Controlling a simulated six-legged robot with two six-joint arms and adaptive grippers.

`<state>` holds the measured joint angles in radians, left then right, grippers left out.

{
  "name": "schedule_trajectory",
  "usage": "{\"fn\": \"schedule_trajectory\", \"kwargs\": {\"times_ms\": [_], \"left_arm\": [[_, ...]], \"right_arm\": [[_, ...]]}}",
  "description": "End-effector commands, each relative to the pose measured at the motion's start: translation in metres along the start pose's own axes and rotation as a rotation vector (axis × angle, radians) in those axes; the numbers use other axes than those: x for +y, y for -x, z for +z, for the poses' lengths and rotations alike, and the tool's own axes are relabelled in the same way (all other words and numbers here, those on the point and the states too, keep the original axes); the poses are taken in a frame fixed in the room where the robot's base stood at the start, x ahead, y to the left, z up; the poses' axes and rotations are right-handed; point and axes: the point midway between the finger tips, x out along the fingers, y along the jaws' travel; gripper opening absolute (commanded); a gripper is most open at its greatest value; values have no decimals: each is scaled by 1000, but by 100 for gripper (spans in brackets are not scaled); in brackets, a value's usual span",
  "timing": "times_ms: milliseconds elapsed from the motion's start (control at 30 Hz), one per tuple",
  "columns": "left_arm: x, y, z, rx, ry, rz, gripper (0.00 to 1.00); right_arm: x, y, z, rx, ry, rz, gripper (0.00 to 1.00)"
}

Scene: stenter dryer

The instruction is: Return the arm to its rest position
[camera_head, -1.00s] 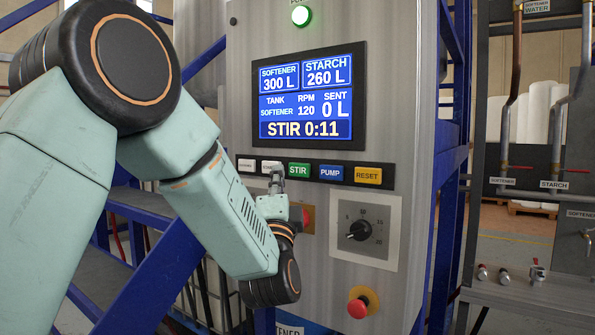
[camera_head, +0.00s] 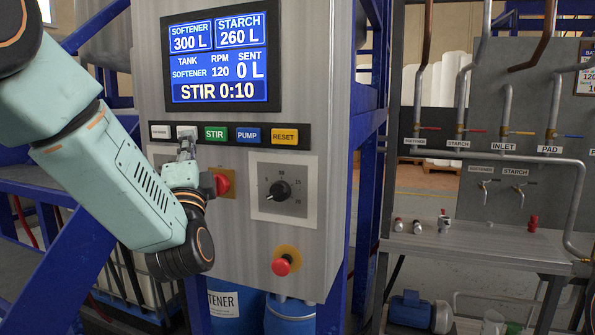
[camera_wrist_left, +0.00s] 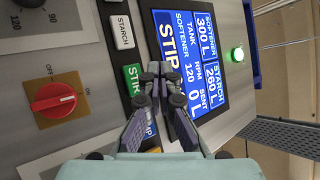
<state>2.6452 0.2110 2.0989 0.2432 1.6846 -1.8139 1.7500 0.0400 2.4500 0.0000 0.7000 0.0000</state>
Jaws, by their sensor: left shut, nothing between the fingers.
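My left arm (camera_head: 105,165) comes in from the left and is raised in front of the control panel. My left gripper (camera_head: 187,148) is shut and empty. In the head view its tips overlap the white button (camera_head: 186,131) left of the green STIR button (camera_head: 215,134). In the left wrist view the shut gripper (camera_wrist_left: 160,75) points at the panel and partly covers the STIR button (camera_wrist_left: 134,78) and the PUMP button (camera_wrist_left: 151,130). I cannot tell whether the tips touch the panel. My right gripper is not in view.
The screen (camera_head: 219,57) reads STIR 0:10. A red switch (camera_head: 222,184), a black dial (camera_head: 279,191) and a red emergency button (camera_head: 281,267) sit below the buttons. Blue frame beams (camera_head: 366,190) stand beside the panel. A bench with pipes and valves (camera_head: 480,250) is at right.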

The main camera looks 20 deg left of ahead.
Motion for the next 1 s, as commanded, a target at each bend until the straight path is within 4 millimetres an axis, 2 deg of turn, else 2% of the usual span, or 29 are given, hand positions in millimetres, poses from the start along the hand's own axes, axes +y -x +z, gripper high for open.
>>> {"fn": "schedule_trajectory", "kwargs": {"times_ms": [133,233,367,467,567,700,867,1000], "left_arm": [[2,0,-1,2,65,9,0],[14,1,-5,16,213,67,0],[44,13,-16,34,470,217,0],[79,36,-26,24,652,372,0],[130,76,-33,-24,808,558,0],[197,143,-36,-139,955,800,0],[261,226,-29,-315,1047,1035,0],[306,306,-16,-495,1074,1213,0]], "right_arm": [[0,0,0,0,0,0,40],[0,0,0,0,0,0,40],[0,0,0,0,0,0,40],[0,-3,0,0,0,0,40],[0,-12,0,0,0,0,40],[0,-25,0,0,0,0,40],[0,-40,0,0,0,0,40],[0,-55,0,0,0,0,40]]}}
